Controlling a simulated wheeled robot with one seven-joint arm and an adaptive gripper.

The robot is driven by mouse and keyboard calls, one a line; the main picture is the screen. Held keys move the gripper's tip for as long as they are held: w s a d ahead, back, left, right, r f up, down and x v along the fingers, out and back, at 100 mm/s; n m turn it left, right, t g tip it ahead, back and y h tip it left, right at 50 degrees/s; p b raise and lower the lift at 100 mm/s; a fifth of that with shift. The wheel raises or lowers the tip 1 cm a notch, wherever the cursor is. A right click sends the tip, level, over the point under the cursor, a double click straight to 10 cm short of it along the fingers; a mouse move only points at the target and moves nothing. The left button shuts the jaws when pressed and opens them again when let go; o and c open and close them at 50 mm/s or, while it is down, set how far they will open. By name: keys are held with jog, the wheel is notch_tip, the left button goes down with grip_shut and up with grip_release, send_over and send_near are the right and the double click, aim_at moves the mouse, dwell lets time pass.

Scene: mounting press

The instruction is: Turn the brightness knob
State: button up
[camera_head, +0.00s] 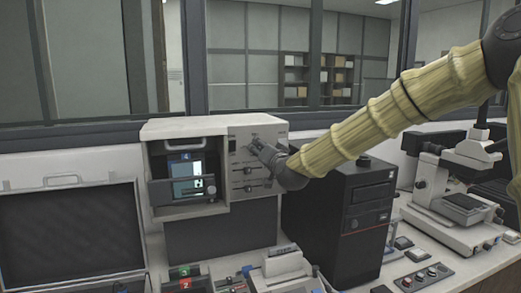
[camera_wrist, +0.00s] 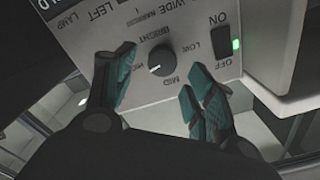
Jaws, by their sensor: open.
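The brightness knob (camera_wrist: 162,55) is a small dark round knob with a white pointer mark. In the wrist view it sits on a light grey panel (camera_wrist: 150,92), ringed by words such as BRIGHT and MID, and the view is tilted. My gripper (camera_wrist: 160,63) is open, with one teal-padded finger to the left of the knob and the others to its right. Gaps show between the fingers and the knob. In the head view my gripper (camera_head: 258,150) is at the upper part of the instrument's control panel (camera_head: 238,187) and hides the knob there.
An ON/OFF switch with a lit green light (camera_wrist: 236,44) is right of my fingers. In the head view, sliders (camera_head: 248,170) lie below my gripper. A black computer tower (camera_head: 345,215) stands close right, a microscope (camera_head: 455,180) farther right, and an open case (camera_head: 70,225) left.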

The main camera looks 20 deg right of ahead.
jog(key=s, duration=0.8)
jog(key=shift+s+d, duration=0.15)
jog(key=shift+s, duration=0.15)
